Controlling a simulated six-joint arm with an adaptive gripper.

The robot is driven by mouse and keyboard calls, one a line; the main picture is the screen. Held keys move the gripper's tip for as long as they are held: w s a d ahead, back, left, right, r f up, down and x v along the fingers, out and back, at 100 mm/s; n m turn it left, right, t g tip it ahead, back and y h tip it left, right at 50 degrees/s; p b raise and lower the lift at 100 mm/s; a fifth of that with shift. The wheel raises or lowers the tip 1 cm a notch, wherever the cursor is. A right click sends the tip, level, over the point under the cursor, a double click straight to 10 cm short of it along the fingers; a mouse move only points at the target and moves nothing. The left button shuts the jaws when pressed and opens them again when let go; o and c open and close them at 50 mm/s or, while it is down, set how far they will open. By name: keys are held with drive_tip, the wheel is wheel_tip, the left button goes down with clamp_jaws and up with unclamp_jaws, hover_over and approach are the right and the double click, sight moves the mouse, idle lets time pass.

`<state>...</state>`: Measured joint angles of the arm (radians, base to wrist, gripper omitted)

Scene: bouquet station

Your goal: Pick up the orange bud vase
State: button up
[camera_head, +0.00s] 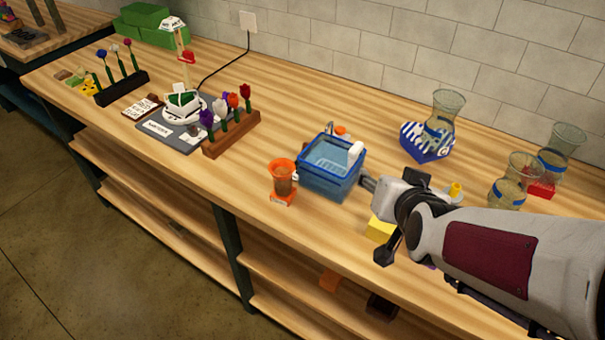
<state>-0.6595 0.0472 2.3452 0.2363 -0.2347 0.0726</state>
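The orange bud vase (283,176) stands upright near the front edge of the table, just left of the blue basin. It has a flared orange rim and a darker, see-through body, and it stands on or just behind a small orange block with a white label (283,198). My gripper (371,186) reaches in from the right and points left. Its tip is close to the basin's right side, and the basin lies between it and the vase. The gripper is apart from the vase. Its fingers are too small and foreshortened to show whether they are open.
The blue basin (328,183) has a tap and a white item at its rim. A glass vase stands in a blue-striped holder (427,148); more glass vases (515,181) stand at right. A yellow block (380,229) lies below my gripper. Flower racks (232,135) stand left. Bare wood lies left of the vase.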

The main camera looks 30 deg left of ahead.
sight(281, 192)
drive_tip(key=s+a+f+y, duration=0.1)
drive_tip(key=a+f, duration=0.2)
drive_tip(key=a, duration=0.3)
drive_tip(key=s+a+f+n+t+y, duration=0.1)
drive_tip(key=s+a+f, duration=0.1)
drive_tip(key=a, duration=0.4)
drive_tip(key=s+a+f+t+y, duration=0.1)
drive_tip(key=a+f, duration=0.3)
drive_tip(key=a, duration=0.3)
drive_tip(key=shift+s+n, duration=0.3)
drive_tip(key=shift+s, duration=0.05)
drive_tip(key=shift+s+a+f+t, duration=0.1)
drive_tip(key=shift+a+f+t, duration=0.05)
drive_tip(key=shift+f+t, duration=0.15)
drive_tip(key=shift+s+a+f+t, duration=0.1)
drive_tip(key=shift+f+t, duration=0.1)
drive_tip(key=shift+f, duration=0.15)
drive_tip(key=shift+s+a+f+t, duration=0.2)
drive_tip(key=shift+s+f+t, duration=0.25)
drive_tip(key=shift+f, duration=0.2)
drive_tip(key=shift+s+f+n+t, duration=0.3)
drive_tip(key=shift+s+f+t, duration=0.1)
drive_tip(key=shift+f+t, duration=0.15)
drive_tip(key=shift+s+d+f+t, duration=0.2)
drive_tip(key=shift+s+f+t, duration=0.15)
drive_tip(key=shift+s+t, duration=0.2)
drive_tip(key=shift+x, duration=1.3)
drive_tip(key=shift+w+a, duration=0.1)
drive_tip(key=shift+w, duration=0.05)
